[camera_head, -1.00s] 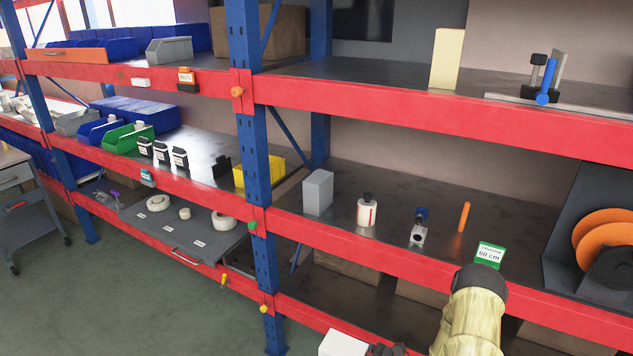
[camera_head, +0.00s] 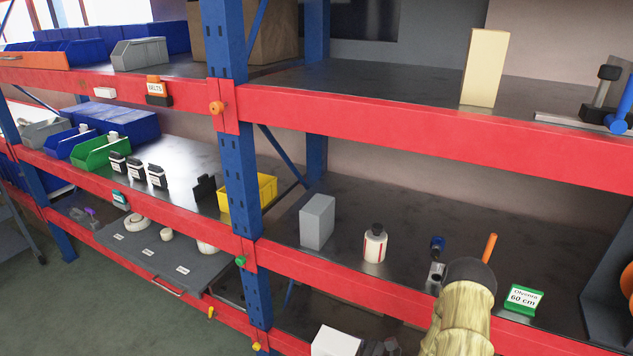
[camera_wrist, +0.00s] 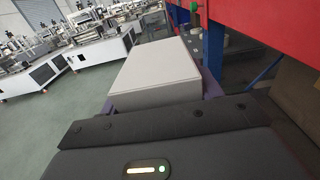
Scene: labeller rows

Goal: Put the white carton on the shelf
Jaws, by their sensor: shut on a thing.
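The white carton (camera_head: 335,341) shows at the bottom edge of the head view, in front of the red-beamed rack and below its middle beam. In the wrist view the carton (camera_wrist: 157,72) lies just beyond my gripper's dark body. My gripper (camera_head: 380,347) is shut on the carton; its fingers are mostly hidden, and only a dark part shows beside the carton. The shelf (camera_head: 400,285) is a dark board behind a red beam, above the carton in the picture.
On the middle shelf stand a grey box (camera_head: 317,222), a white bottle (camera_head: 375,244), a small metal device (camera_head: 437,262) and an orange stick (camera_head: 489,248). A blue post (camera_head: 233,150) rises left of the carton. A cream box (camera_head: 484,68) stands above.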

